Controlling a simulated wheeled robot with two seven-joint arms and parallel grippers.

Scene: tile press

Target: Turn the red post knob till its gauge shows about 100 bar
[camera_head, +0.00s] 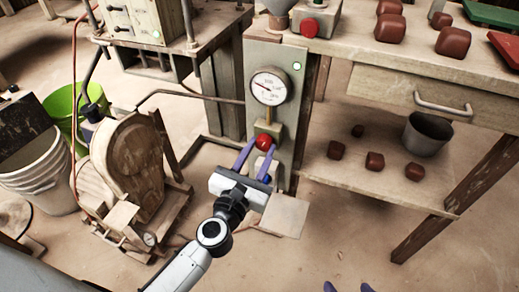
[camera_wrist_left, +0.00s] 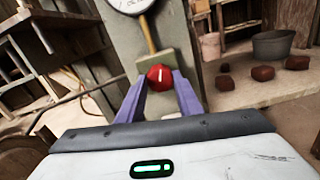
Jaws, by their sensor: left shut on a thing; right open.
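The red knob (camera_head: 264,141) sits on the post (camera_head: 297,99) below the round white gauge (camera_head: 268,87). My left gripper (camera_head: 256,146) is shut on the knob, with one purple finger on each side of it. In the left wrist view the knob (camera_wrist_left: 160,77) shows a white mark, close to upright, between the fingertips (camera_wrist_left: 159,84). The gauge has a thin needle, but its figures are too small to read. Only the gauge's lower rim (camera_wrist_left: 130,5) shows in the left wrist view. My right gripper (camera_head: 347,287) shows only its purple fingertips, apart and empty, at the bottom edge.
A green lamp (camera_head: 297,66) glows on the post. To the right stands a wooden bench with a drawer (camera_head: 430,95), red-brown blocks (camera_head: 453,41) on top, and a metal bucket (camera_head: 427,133) on its lower shelf. A wooden machine (camera_head: 128,165) and white buckets (camera_head: 38,165) stand left.

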